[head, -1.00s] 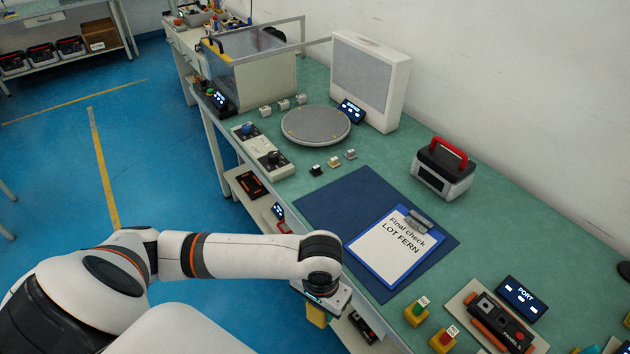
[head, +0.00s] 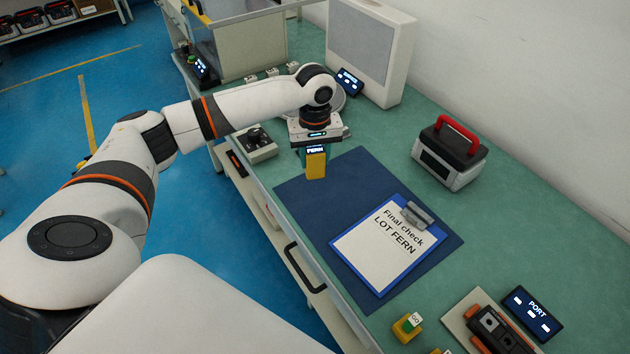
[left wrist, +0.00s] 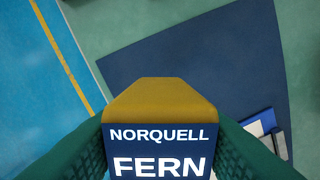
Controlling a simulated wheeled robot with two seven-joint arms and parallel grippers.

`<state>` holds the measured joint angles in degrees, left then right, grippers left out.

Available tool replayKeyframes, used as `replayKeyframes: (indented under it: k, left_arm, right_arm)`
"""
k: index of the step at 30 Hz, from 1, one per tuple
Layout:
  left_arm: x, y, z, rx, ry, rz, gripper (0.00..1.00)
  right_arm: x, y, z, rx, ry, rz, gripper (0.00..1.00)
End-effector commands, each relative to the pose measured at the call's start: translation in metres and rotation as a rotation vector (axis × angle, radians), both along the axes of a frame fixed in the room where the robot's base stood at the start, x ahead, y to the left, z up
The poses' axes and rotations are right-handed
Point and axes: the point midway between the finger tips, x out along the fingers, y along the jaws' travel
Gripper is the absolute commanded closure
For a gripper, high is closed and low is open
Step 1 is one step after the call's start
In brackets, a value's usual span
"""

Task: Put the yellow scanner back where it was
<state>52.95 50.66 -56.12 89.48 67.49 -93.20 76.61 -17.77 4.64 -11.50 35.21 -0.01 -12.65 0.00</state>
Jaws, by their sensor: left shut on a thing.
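My left gripper (head: 314,150) is shut on the yellow scanner (head: 316,166), which hangs below it with a small screen reading FERN. The scanner is over the far left corner of the dark blue mat (head: 305,205). In the left wrist view the scanner (left wrist: 160,98) sits between the two green fingers, its screen reading NORQUELL FERN. Bench top and mat lie beneath it, with a visible gap. My right gripper is not in view.
A clipboard (head: 375,250) marked LOT FERN lies on the mat. A red-handled black and grey case (head: 450,155) stands to the right. A PORT display (head: 532,313) and a GO button (head: 407,327) are near the front. A knob box (head: 257,145) is left of the gripper.

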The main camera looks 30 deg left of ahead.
Motion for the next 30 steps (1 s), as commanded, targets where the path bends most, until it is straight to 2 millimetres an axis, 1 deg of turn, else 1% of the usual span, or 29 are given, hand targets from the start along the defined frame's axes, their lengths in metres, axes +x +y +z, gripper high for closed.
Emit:
replayKeyframes:
  k: [1, 3, 11, 16, 18, 26, 27, 29, 30]
  left_arm:
    - [0.0, 0.0, -0.01, 0.001, 0.002, 0.0, 0.86]
    - [0.0, 0.0, -0.021, 0.001, 0.001, -0.001, 0.86]
    - [0.0, -0.001, -0.044, 0.001, -0.001, -0.004, 0.86]
    - [0.0, 0.0, -0.068, 0.001, 0.0, -0.004, 0.86]
    - [0.0, 0.0, -0.071, 0.001, -0.003, -0.004, 0.86]
    - [0.0, -0.001, -0.072, 0.001, -0.002, -0.004, 0.86]
    - [0.0, -0.001, -0.073, 0.001, -0.002, -0.005, 0.57]
    - [0.0, -0.001, -0.073, 0.001, -0.002, -0.005, 0.47]
    - [0.0, -0.001, -0.073, 0.001, -0.002, -0.005, 0.4]
  right_arm:
    - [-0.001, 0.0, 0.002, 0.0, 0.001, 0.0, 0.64]
    - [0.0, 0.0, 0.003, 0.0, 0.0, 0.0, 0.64]
    - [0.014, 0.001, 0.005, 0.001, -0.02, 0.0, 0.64]
    - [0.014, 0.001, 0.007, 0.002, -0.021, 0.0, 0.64]
    - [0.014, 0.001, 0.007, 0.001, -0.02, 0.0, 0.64]
    - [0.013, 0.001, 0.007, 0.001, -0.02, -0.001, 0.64]
    - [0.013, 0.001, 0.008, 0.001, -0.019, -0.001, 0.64]
    - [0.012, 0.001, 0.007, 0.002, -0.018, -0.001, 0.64]
    - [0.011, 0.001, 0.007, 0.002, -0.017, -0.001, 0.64]
